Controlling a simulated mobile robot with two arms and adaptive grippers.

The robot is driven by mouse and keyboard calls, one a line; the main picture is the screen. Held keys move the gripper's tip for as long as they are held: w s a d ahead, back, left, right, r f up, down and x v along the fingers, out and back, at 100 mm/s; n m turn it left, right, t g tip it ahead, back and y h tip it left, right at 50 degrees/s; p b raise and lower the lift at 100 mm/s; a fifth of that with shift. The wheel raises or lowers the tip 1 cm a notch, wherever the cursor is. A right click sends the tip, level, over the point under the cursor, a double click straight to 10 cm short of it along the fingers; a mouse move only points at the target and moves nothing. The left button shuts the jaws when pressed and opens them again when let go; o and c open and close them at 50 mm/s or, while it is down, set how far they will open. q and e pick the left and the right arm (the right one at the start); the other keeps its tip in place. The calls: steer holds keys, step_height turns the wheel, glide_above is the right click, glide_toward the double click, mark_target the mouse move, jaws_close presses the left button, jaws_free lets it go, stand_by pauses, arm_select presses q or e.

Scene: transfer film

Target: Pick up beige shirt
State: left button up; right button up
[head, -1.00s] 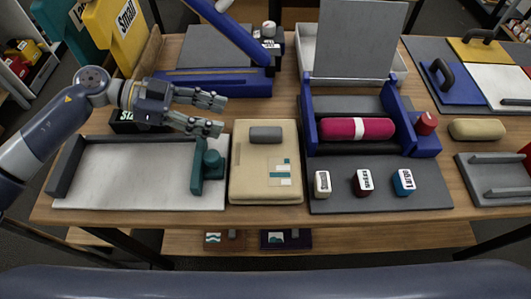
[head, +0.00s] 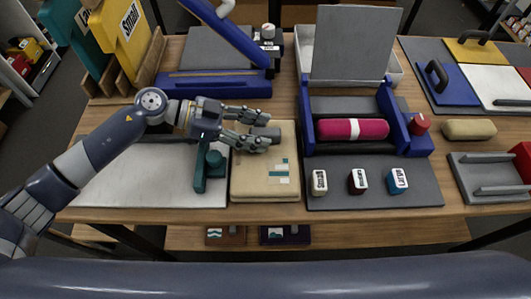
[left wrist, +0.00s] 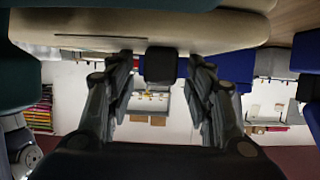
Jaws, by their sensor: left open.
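The beige shirt (head: 250,185) is a folded, block-like stack at the middle of the table, with a teal and white print on its front right. A dark grey block (head: 274,131) sits on its back part. My left gripper (head: 264,131) is open, with its fingers over the back of the shirt by the grey block. In the left wrist view the shirt (left wrist: 220,30) fills the top, and the grey block (left wrist: 160,64) shows between the open fingers of my left gripper (left wrist: 162,66). Whether the fingers touch the block is unclear. My right gripper is out of view.
A white board (head: 140,180) with a teal clamp (head: 213,170) lies left of the shirt. A blue-sided press with a magenta roll (head: 345,129) stands to the right, with small labelled blocks (head: 358,182) in front. Bare wood (head: 290,103) shows behind the shirt.

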arm_select(q)
jaws_close()
